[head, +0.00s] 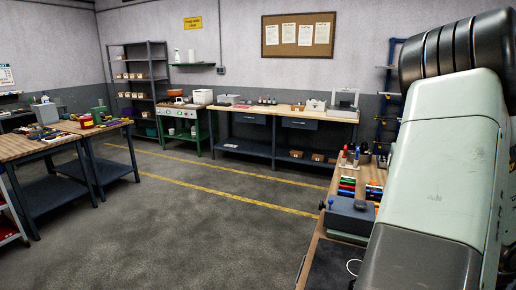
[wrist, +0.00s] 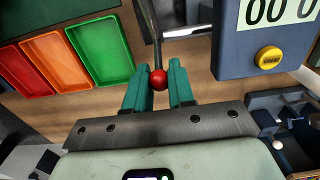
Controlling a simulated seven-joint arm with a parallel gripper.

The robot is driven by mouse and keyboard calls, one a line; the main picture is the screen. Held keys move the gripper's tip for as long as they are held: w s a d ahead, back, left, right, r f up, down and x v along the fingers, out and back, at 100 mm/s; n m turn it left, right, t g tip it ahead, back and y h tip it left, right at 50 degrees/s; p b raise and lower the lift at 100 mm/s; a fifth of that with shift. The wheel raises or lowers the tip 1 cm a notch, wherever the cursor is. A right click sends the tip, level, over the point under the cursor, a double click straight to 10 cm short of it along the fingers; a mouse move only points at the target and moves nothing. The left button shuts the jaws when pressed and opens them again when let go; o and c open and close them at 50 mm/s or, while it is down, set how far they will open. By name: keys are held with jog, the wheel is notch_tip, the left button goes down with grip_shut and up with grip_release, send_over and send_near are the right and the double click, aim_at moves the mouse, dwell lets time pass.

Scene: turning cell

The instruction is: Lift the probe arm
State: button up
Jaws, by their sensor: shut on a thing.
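The probe arm (wrist: 151,28) shows in the wrist view as a thin dark rod with a red ball knob (wrist: 159,80) at its near end. My gripper (wrist: 159,69) has two green fingers, one on each side of the red ball, and is shut on it. The rod runs up from the ball and out at the top of the view, so its far end is hidden. In the head view my own arm covers the right side, and neither my gripper nor the probe arm can be made out there.
In the wrist view, a dark blue display box (wrist: 236,48) with a yellow button (wrist: 269,57) stands right of the rod. Green (wrist: 101,52), red and orange bins lie to its left. A grey-blue device (head: 348,218) sits on the wooden bench in the head view.

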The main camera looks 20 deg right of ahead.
jog(key=o, duration=0.4)
jog(key=shift+r, duration=4.55)
jog(key=w+a+r+n+t, duration=0.2)
jog(key=w+a+r+n, duration=0.45)
jog(key=w+a, duration=0.2)
jog(key=w+a+r+n+t, duration=0.1)
jog(key=w+a+r+n, duration=0.4)
jog(key=w+a+n, duration=0.3)
jog(key=s+a+r+n+t, duration=0.1)
jog(key=a+r+n, duration=0.35)
jog(key=a, duration=0.35)
jog(key=s+a+r+n+t, duration=0.1)
jog(key=a+r+n+t, duration=0.1)
jog(key=a+r+n, duration=0.5)
jog(key=s+a+f+n, duration=0.1)
jog(key=s+a+f, duration=0.3)
jog(key=a, duration=0.4)
jog(key=shift+n, duration=0.3)
